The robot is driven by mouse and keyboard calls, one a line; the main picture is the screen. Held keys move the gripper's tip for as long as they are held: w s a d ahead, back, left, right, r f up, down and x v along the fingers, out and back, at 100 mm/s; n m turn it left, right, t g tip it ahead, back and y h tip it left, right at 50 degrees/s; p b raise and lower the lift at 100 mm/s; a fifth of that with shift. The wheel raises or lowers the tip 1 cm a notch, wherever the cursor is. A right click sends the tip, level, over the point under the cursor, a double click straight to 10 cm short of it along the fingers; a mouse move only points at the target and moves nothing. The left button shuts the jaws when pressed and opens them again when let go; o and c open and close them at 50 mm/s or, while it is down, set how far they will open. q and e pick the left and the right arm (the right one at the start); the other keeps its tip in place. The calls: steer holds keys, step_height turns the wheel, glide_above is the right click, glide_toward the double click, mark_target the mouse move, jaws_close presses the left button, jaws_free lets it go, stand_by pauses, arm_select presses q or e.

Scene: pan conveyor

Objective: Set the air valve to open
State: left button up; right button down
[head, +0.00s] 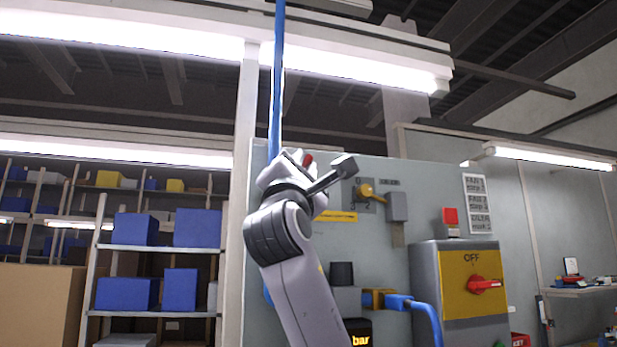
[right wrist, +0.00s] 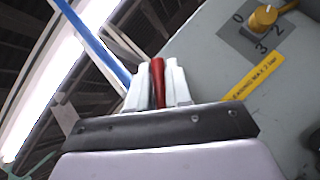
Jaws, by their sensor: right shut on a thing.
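My right gripper (head: 299,158) is raised in front of the grey panel, near its upper left edge. It is shut on a red handle (head: 308,160), which I take to be the air valve's lever. In the right wrist view the red handle (right wrist: 158,82) stands between the two pale fingers (right wrist: 158,88). The blue air hose (head: 277,90) comes straight down from above and passes behind the gripper. The valve body is hidden, so I cannot tell whether it is open. My left gripper is not in view.
Right of the gripper the panel (head: 425,175) carries a yellow selector knob (head: 366,190) marked with numbers, which also shows in the wrist view (right wrist: 263,16). Lower right is a yellow switch plate (head: 460,275) reading OFF with a red rotary handle (head: 484,285). Shelves with blue bins (head: 135,229) stand left.

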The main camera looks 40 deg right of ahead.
steer(key=n+t, duration=0.1)
steer(key=n+t+y, duration=0.2)
steer(key=n, duration=0.1)
steer(key=shift+w+a+r+p, duration=0.3)
steer(key=shift+a+r+p, duration=0.05)
steer(key=shift+a+r, duration=0.05)
steer(key=n+t+y, duration=0.1)
steer(key=n, duration=0.1)
steer(key=n+t+y+p, duration=0.1)
steer(key=n+y, duration=0.1)
steer(key=a+n+t+y, duration=0.1)
steer(key=n+t, duration=0.1)
steer(key=shift+w+a+r+y+p, duration=0.1)
steer(key=shift+w+r+y+p, duration=0.15)
steer(key=shift+w+y+p, duration=0.05)
steer(key=n+t+y, duration=0.1)
steer(key=n+y, duration=0.2)
steer(key=shift+w+a+t+p, duration=0.2)
steer(key=shift+a+t+p, duration=0.15)
steer(key=shift+t+p, duration=0.05)
steer(key=shift+w+a+n+t+y+p, duration=0.2)
steer(key=shift+a+n+t+y, duration=0.1)
steer(key=shift+n+y, duration=0.7)
steer(key=shift+w+a+n+t+y+p, duration=0.15)
steer(key=shift+n+t+y, duration=0.15)
steer(key=shift+n+y, duration=0.7)
steer(key=shift+s+f+n, duration=0.1)
steer(key=shift+n, duration=0.3)
